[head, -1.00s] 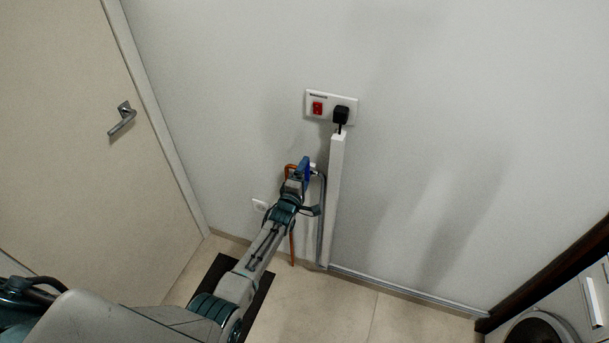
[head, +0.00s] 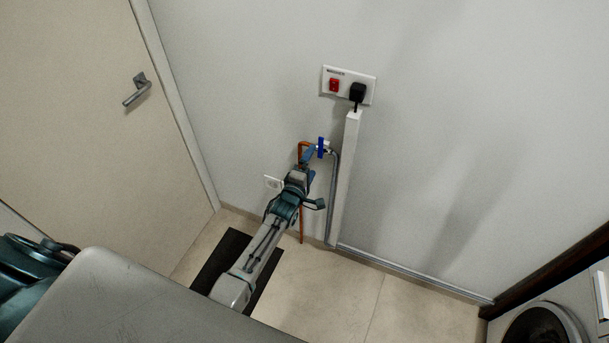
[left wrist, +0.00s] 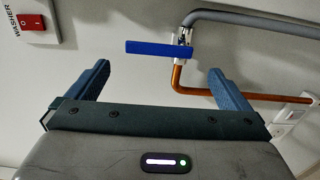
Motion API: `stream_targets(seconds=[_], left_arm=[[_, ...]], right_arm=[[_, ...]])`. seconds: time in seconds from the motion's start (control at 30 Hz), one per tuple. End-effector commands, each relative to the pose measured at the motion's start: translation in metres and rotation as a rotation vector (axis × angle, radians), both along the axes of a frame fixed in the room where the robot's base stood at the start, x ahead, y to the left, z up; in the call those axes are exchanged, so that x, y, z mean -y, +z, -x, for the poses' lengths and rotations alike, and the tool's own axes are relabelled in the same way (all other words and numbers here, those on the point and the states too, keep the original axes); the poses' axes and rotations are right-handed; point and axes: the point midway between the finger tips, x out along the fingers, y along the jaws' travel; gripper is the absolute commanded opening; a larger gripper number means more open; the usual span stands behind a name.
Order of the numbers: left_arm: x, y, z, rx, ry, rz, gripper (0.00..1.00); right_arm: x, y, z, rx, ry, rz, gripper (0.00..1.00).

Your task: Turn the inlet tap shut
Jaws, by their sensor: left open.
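The inlet tap has a blue lever handle (head: 321,147) and sits on the wall where a copper pipe (head: 301,152) meets a grey hose (head: 333,190). In the left wrist view the blue handle (left wrist: 160,48) lies crosswise to the pipe, just beyond the fingertips. My left gripper (head: 309,155) is just short of the tap in the head view. In the left wrist view my left gripper (left wrist: 157,80) is open and empty, with a finger on each side and the handle ahead between them, apart from both. My right gripper is not in view.
A socket plate (head: 348,85) with a red switch and black plug is above the tap. White trunking (head: 346,180) runs down beside the hose. A white outlet (head: 273,183) is low on the wall. A door (head: 80,110) is at left, a washer (head: 545,328) at lower right.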

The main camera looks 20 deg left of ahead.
Motion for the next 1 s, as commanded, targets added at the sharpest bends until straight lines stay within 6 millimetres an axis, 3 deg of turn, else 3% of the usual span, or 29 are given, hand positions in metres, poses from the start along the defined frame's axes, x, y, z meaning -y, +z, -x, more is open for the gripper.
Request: stream_targets(seconds=[0.1,0.33,1.0], left_arm=[[-0.001,-0.002,0.023,-0.002,0.000,0.001,1.00],[-0.002,-0.001,0.047,-0.001,0.000,0.001,1.00],[-0.002,-0.007,0.053,-0.014,0.001,-0.011,1.00]], right_arm=[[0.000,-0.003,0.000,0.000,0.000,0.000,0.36],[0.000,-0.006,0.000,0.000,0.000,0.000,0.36],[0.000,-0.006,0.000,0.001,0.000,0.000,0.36]])
